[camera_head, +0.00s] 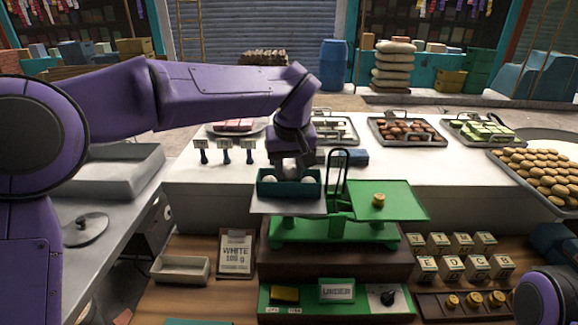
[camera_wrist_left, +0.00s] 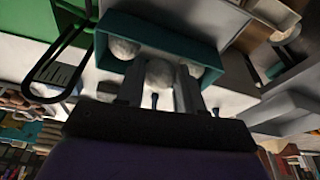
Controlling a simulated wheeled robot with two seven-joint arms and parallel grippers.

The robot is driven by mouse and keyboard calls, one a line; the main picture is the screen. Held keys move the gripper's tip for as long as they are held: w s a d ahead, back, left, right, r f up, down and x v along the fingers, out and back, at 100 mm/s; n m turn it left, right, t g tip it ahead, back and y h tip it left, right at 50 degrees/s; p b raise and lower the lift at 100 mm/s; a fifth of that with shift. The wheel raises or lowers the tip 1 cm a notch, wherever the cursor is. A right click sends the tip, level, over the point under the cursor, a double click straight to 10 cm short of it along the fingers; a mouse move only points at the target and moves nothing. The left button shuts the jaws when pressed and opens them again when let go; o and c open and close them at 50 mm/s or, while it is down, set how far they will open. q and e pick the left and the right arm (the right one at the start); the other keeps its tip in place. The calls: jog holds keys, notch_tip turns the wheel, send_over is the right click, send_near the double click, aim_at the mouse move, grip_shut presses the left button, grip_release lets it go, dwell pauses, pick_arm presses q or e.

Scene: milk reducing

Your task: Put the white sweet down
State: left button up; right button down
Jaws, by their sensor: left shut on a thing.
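My left gripper (camera_head: 291,168) reaches down over the teal box (camera_head: 290,190) on the left pan (camera_head: 288,208) of the green balance scale (camera_head: 330,232). In the left wrist view its fingers are shut on a round white sweet (camera_wrist_left: 160,74), at the opening of the teal box (camera_wrist_left: 165,33). Whether this sweet touches the box floor I cannot tell. Two other white sweets lie in the box, one on the left (camera_wrist_left: 124,48) and one partly hidden on the right (camera_wrist_left: 195,70). A brass weight (camera_head: 378,200) sits on the right pan (camera_head: 400,205). My right gripper is out of view.
A card (camera_head: 236,252) reads WHITE with a gram figure. A sign (camera_head: 337,290) reads UNDER. Lettered blocks (camera_head: 452,268) and brass weights (camera_head: 474,300) stand right. Sweet trays (camera_head: 407,131) line the white counter behind.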

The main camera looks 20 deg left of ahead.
pick_arm(q)
jog(key=shift+w+f, duration=0.15)
jog(key=shift+f, duration=0.05)
jog(key=shift+f, duration=0.15)
jog(key=shift+f, duration=0.4)
jog(key=o, duration=0.7)
jog(key=shift+o, duration=0.2)
jog(key=shift+r, duration=0.15)
jog(key=v, duration=1.3)
jog(key=shift+w+a, duration=0.1)
jog(key=shift+w, duration=0.05)
dwell(1.2)
